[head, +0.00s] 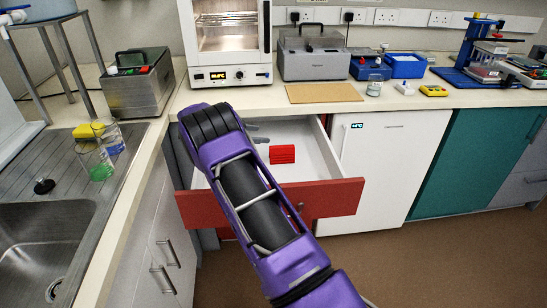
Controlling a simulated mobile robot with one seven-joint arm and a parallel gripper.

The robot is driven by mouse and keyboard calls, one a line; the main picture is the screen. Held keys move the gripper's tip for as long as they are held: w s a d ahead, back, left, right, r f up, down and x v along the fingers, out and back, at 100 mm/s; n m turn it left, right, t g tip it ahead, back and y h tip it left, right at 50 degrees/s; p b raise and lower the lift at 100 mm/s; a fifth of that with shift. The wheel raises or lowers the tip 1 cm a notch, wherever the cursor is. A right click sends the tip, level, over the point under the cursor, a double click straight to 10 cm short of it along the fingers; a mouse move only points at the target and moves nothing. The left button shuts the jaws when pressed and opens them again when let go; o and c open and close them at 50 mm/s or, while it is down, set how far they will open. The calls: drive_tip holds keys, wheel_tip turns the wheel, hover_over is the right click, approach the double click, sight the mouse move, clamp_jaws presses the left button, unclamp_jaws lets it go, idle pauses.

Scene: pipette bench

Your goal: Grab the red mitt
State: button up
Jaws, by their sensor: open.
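The red mitt (282,154) is a small, bright red, ribbed-looking piece in the open drawer (325,165), toward its back. It lies just right of my purple arm, with a gap between them. My arm crosses the drawer from the lower right to the upper left and hides the drawer's left and middle. My gripper is not clearly seen; it is hidden behind my arm. Small grey parts (261,140) show at the arm's right edge, left of the mitt. I cannot tell what they are.
The drawer's red front (335,199) sticks out below the counter (420,98). A cork-coloured board (323,92) lies on the counter above it. A white fridge door (388,170) stands right of the drawer. A sink (40,245) and beakers (94,160) are at left.

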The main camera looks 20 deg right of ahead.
sight(279, 147)
drive_tip(key=f, duration=0.1)
drive_tip(key=s+f, duration=0.1)
drive_tip(key=f, duration=0.1)
drive_tip(key=shift+s+d+f+g, duration=0.1)
drive_tip(key=shift+s+d+g, duration=0.25)
drive_tip(key=shift+g, duration=0.05)
drive_tip(key=shift+x, duration=0.9)
drive_tip(key=x, duration=0.5)
drive_tip(key=shift+s+d+f+b, duration=0.2)
drive_tip(key=shift+s+d+b, duration=0.05)
drive_tip(key=shift+s+b, duration=0.1)
clamp_jaws()
